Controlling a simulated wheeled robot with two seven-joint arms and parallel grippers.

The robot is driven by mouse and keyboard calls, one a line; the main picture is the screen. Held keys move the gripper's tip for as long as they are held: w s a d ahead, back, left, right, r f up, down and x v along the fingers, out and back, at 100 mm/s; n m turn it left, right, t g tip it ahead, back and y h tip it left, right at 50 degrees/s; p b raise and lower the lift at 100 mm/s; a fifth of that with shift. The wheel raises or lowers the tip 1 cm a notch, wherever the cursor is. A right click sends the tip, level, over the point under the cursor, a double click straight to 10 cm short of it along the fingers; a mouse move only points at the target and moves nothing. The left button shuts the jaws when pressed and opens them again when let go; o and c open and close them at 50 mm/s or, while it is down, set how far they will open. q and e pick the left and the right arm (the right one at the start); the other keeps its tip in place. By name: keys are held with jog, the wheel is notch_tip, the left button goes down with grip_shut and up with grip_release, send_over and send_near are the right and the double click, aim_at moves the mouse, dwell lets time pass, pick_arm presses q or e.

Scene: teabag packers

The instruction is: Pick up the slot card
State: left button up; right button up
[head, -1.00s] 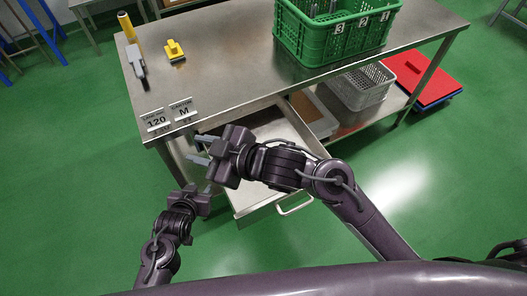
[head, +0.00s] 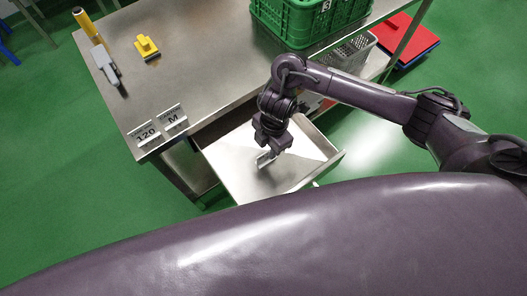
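Two small printed cards stand in holders at the table's near left corner: one reads 120 (head: 146,134), the other M (head: 172,117). I cannot tell whether either is the slot card, and no other card shows clearly. My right gripper (head: 265,160) points down into the open metal drawer (head: 228,163) below the tabletop. The gripper and wrist hide part of the drawer. My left gripper is out of view.
The steel table (head: 185,75) holds a grey handheld tool (head: 105,64), a yellow cylinder (head: 83,20), a yellow block-shaped tool (head: 147,46) and a green crate (head: 300,22). A grey basket (head: 352,55) sits below. A red platform (head: 405,40) is at right. Green floor lies open at left.

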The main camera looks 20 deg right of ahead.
aim_at(266, 160)
jog(key=f, duration=0.2)
jog(key=f+b, duration=0.1)
jog(key=f, duration=0.3)
jog(key=shift+w+a, duration=0.25)
jog(key=shift+a+f+b, duration=0.1)
jog(key=shift+f+b, duration=0.2)
jog(key=shift+f, duration=0.1)
grip_shut()
